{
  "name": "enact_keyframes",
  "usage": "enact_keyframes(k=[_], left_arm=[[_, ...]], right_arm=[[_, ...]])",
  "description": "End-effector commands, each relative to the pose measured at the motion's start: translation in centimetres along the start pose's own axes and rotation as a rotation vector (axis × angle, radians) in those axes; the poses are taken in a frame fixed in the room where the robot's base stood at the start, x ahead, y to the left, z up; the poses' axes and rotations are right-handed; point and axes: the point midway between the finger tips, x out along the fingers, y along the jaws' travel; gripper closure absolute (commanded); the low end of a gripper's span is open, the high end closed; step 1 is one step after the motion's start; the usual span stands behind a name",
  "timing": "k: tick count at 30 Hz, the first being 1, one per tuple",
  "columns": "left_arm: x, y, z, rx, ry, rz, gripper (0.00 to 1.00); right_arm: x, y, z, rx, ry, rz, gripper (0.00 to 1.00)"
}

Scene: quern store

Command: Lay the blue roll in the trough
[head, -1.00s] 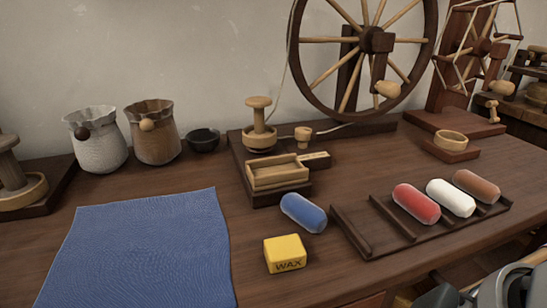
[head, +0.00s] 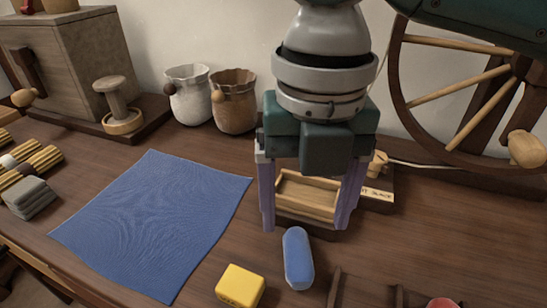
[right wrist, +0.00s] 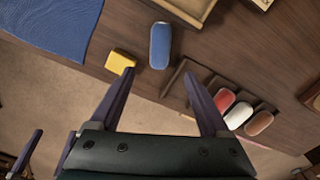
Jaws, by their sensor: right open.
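The blue roll (head: 298,258) lies on the table just in front of the wooden trough (head: 304,208). The trough is a small open box on a dark base, seen between my fingers, and looks empty where it shows. My right gripper (head: 306,226) is open and empty, pointing down, its fingers spread in front of the trough's two sides in the head view. In the right wrist view the blue roll (right wrist: 160,45) lies beyond the gap between the open fingertips (right wrist: 159,74), apart from them. A corner of the trough shows at the top there.
A yellow wax block (head: 240,286) lies left of the roll, near a blue cloth (head: 155,225). A dark rack (right wrist: 175,78) with red, white and brown rolls stands to the right. Two pots (head: 188,97) and a spinning wheel (head: 480,92) stand behind.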

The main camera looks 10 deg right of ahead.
Motion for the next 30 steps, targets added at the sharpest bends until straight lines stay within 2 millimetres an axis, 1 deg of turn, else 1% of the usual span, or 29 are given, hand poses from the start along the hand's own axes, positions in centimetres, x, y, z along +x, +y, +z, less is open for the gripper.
enact_keyframes(k=[7, 14, 18, 21, 23, 29, 30], left_arm=[[1.5, -0.3, 0.5, 0.007, -0.001, -0.010, 0.00], [2.3, -0.4, 0.8, 0.009, -0.001, -0.012, 0.00], [3.5, -0.3, 1.2, 0.009, -0.001, -0.012, 0.00], [4.0, -0.3, 1.3, 0.009, -0.001, -0.012, 0.00], [4.0, -0.3, 1.4, 0.008, -0.001, -0.011, 0.00], [3.9, -0.1, 1.3, 0.003, 0.000, -0.007, 0.00], [3.9, -0.1, 1.3, 0.002, 0.000, -0.006, 0.00]], right_arm=[[3.7, -0.1, 0.0, -0.006, 0.002, -0.001, 0.20], [5.8, -0.2, 0.1, -0.006, 0.000, -0.001, 0.20], [8.2, -0.6, 0.1, -0.004, 0.001, -0.002, 0.20], [9.5, -0.5, 0.2, -0.005, -0.001, -0.001, 0.20], [9.8, -0.5, 0.2, -0.005, -0.002, -0.001, 0.20], [9.7, -0.5, 0.2, -0.005, -0.003, 0.000, 0.20], [9.7, -0.5, 0.2, -0.005, -0.003, 0.000, 0.24]])
